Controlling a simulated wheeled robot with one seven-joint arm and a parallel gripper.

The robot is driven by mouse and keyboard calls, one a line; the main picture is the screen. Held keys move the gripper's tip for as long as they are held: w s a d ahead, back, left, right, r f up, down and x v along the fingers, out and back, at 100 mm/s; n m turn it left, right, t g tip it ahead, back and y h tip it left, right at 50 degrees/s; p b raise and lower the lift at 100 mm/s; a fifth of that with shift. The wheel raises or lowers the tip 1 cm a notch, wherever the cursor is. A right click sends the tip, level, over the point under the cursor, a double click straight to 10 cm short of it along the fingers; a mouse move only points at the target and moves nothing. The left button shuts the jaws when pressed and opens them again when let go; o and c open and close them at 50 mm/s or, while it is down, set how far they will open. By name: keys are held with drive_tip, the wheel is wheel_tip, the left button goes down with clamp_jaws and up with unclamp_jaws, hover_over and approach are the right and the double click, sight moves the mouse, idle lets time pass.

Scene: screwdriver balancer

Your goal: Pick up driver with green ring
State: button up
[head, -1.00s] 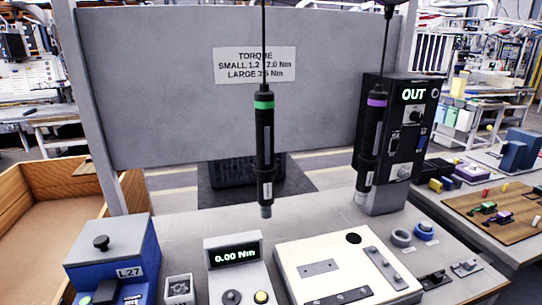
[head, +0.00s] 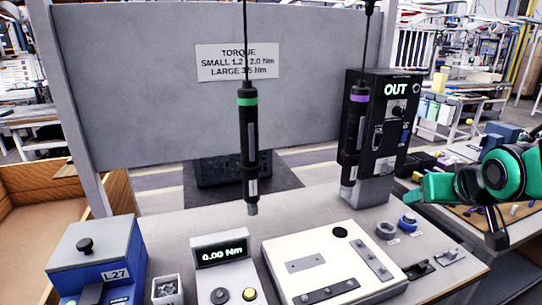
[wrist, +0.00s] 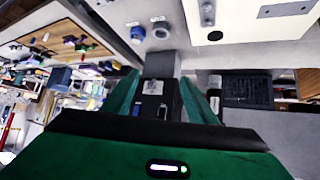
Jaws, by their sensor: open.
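The driver with the green ring (head: 249,150) is black and hangs upright on a thin cable in front of the grey panel, left of centre in the head view. Its lower tip is in the air above the bench. My gripper shows in the wrist view with its two green fingers apart and empty (wrist: 161,92). In the head view my green and black arm is at the right edge, well to the right of the driver. I cannot make out the green-ring driver in the wrist view.
A second driver with a purple ring (head: 351,135) hangs between the green-ring driver and my arm, close to the black OUT box (head: 383,140). Below stand the torque display (head: 222,262), a cream fixture plate (head: 300,245) and a blue L27 box (head: 112,262).

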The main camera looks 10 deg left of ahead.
drive_tip(key=w+a+r+n+t+y, duration=0.15)
drive_tip(key=a+r, duration=0.25)
drive_tip(key=a, duration=0.5)
drive_tip(key=a+r+n+t+y, duration=0.2)
drive_tip(key=a+r+y, duration=0.15)
drive_tip(key=a, duration=0.55)
drive_tip(key=n+y, duration=0.4)
drive_tip(key=y, duration=0.3)
approach(251, 111)
drive_tip(key=x, duration=0.5)
drive_tip(key=shift+w+a+r, duration=0.1)
drive_tip(key=shift+w+a, duration=0.1)
drive_tip(key=shift+a, duration=0.05)
drive_tip(key=x, duration=0.4)
drive_tip(key=shift+w+a, duration=0.1)
drive_tip(key=shift+w+d+x, duration=0.1)
drive_tip(key=shift+d+x, duration=0.05)
drive_tip(key=shift+x, duration=1.4)
drive_tip(key=shift+w+d+x, duration=0.1)
drive_tip(key=shift+w+x, duration=0.05)
drive_tip(key=shift+x, duration=1.45)
clamp_jaws()
